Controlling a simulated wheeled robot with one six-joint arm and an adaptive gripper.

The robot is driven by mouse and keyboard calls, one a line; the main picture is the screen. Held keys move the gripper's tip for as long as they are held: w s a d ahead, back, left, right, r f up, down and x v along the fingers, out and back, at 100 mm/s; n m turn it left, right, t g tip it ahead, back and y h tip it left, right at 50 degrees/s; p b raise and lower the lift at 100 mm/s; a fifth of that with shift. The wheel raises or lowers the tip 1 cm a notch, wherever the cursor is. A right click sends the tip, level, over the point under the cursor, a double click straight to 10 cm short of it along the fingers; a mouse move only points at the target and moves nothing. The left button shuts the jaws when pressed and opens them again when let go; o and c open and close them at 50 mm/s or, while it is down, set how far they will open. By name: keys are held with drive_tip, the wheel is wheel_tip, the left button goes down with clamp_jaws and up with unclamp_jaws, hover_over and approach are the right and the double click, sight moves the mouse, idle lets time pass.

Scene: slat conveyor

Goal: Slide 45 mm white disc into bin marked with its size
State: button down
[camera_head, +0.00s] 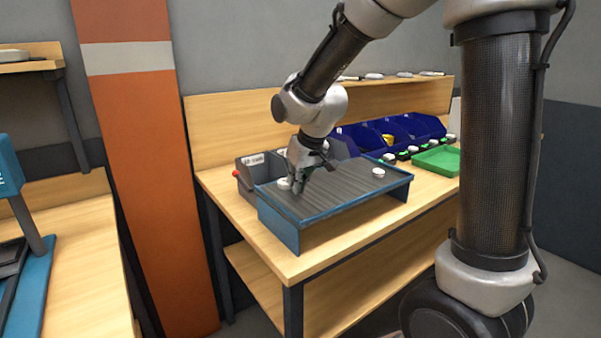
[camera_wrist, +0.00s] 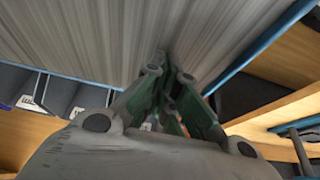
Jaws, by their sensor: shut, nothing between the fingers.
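The slat conveyor (camera_head: 335,188) is a grey ribbed surface with blue side rails on the workbench. A white disc (camera_head: 284,184) lies at its left end, right beside my gripper (camera_head: 298,190); I cannot tell if they touch. A second white disc (camera_head: 378,172) lies near the right end. I cannot read either disc's size. My gripper is shut and empty, pointing down at the slats. In the wrist view its fingers (camera_wrist: 161,58) are together over the grey slats (camera_wrist: 80,35); no disc shows there. A grey bin (camera_head: 246,174) with a white label, too small to read surely, stands beyond the left end.
More labelled bins show in the wrist view (camera_wrist: 35,87). Blue bins (camera_head: 395,130) line the bench's back, with several small discs before them. A green tray (camera_head: 437,160) is at the right. A red knob (camera_head: 236,173) sits by the grey bin. An orange pillar (camera_head: 140,170) stands left.

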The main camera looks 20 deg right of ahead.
drive_tip(key=shift+w+f, duration=0.1)
drive_tip(key=shift+w, duration=0.05)
drive_tip(key=shift+w+a, duration=0.4)
drive_tip(key=shift+w, duration=0.8)
drive_tip(key=shift+w+a, duration=0.4)
drive_tip(key=shift+w, duration=0.75)
drive_tip(key=shift+w+a, duration=0.4)
drive_tip(key=shift+w, duration=0.8)
drive_tip(key=v, duration=0.2)
drive_tip(key=s+v, duration=0.1)
drive_tip(key=v, duration=0.3)
drive_tip(key=shift+s+d+f, duration=0.2)
drive_tip(key=shift+s+d, duration=0.05)
